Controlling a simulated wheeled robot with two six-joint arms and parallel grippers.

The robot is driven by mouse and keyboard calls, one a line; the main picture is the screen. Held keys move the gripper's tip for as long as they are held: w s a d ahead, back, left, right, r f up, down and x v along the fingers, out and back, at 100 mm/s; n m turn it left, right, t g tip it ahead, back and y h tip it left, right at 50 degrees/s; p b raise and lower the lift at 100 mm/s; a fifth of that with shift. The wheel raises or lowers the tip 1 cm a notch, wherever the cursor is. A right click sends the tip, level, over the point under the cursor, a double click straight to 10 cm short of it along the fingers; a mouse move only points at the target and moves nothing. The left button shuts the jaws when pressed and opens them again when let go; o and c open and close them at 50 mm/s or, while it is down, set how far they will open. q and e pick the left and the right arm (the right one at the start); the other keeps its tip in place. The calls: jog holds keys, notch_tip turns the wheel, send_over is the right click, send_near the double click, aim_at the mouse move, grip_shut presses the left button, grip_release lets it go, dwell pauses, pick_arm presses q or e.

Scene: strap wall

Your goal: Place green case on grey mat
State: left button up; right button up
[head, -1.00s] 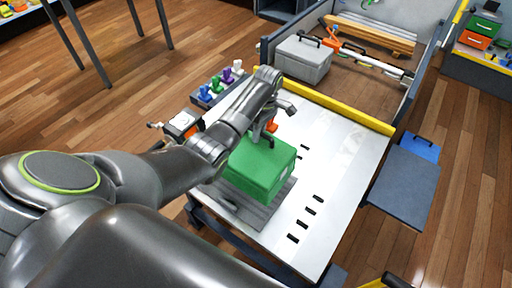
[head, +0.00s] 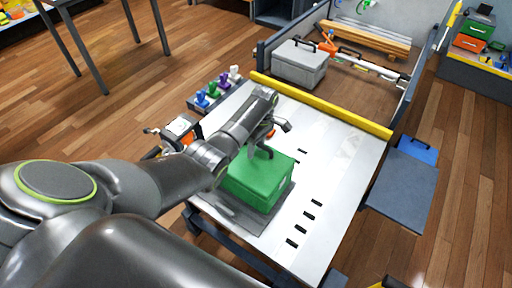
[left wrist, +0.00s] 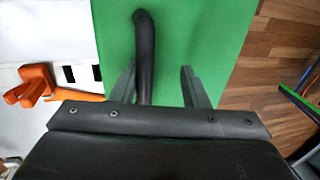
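The green case (head: 258,182) sits on the grey mat (head: 236,211) on the white table top; the mat's near edge shows in front of it. The case also fills the middle of the left wrist view (left wrist: 215,35). Its dark handle (left wrist: 145,50) stands between the fingers of my left gripper (head: 261,153), close to one finger. The fingers are apart with a clear gap beside the handle, so the gripper is open around it. My arm hides part of the case's left side. My right gripper is not in view.
A yellow bar (head: 320,105) crosses the table's back edge. Behind it stand a grey case (head: 300,64) and wooden planks (head: 370,38). A rack of coloured knobs (head: 212,92) is at the left. The slotted right part of the table top (head: 335,165) is clear.

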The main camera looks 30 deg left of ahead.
pick_arm(q)
jog(key=shift+s+f, duration=0.25)
jog(key=shift+s, duration=0.05)
jog(key=p+v, duration=0.1)
jog(key=v, duration=1.1)
jog(key=shift+w+r, duration=0.2)
jog(key=shift+r, duration=0.05)
